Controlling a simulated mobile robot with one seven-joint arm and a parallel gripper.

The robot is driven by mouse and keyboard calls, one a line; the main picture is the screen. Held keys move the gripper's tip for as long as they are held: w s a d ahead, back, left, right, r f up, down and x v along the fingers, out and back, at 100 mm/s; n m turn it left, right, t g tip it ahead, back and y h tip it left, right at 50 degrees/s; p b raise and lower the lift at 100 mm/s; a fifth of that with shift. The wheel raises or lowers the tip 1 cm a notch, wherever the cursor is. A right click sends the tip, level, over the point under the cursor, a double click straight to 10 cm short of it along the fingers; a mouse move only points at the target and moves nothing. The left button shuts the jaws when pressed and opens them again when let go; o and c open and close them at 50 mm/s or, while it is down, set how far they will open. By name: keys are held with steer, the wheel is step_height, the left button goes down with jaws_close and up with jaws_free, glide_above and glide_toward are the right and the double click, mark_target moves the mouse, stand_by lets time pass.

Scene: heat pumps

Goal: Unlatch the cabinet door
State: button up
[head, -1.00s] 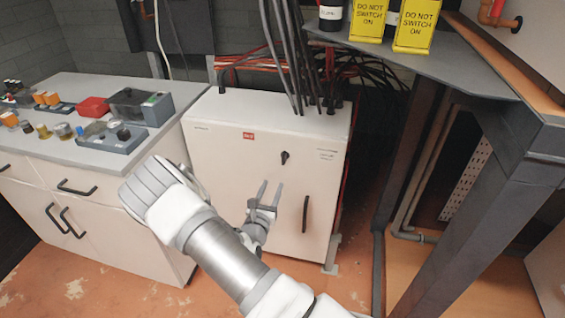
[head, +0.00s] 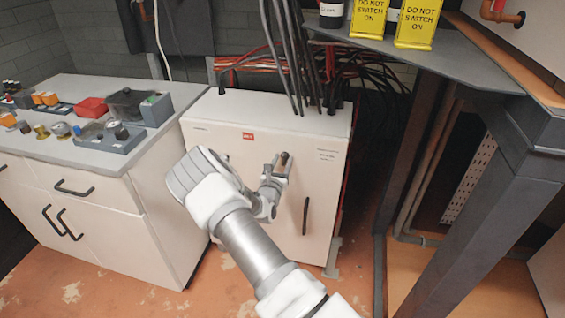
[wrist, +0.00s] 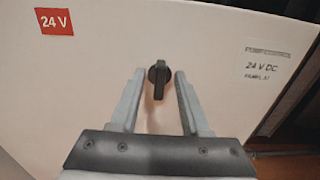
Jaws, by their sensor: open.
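The cabinet (head: 240,130) is a pale box with a red "24 V" label (wrist: 54,21) on its door. A small black latch knob (wrist: 159,76) sits on the door, its grip bar close to upright in the wrist view. In the head view the knob (head: 284,157) shows at my fingertips. My gripper (wrist: 158,74) is open, with one finger on each side of the knob. I cannot tell whether the fingers touch it. A black vertical door handle (head: 306,215) is lower right of the knob. The door looks shut.
A white counter (head: 75,150) with drawers and several devices stands left of the cabinet. Dark cables (head: 290,55) rise from the cabinet top. A dark metal table (head: 440,62) with yellow "DO NOT SWITCH ON" signs (head: 417,22) stands at right.

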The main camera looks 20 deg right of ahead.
steer(key=shift+c, duration=0.2)
jaws_close()
steer(key=shift+n, duration=0.4)
steer(key=shift+w+a+f+n+p, duration=0.15)
steer(key=shift+n+p, duration=1.25)
steer(key=shift+n, duration=2.85)
steer(key=shift+s+a+f+n+p, duration=0.1)
steer(key=shift+n+p, duration=1.25)
steer(key=shift+n, duration=2.9)
steer(key=shift+d, duration=0.1)
steer(key=shift+o, duration=0.2)
jaws_free()
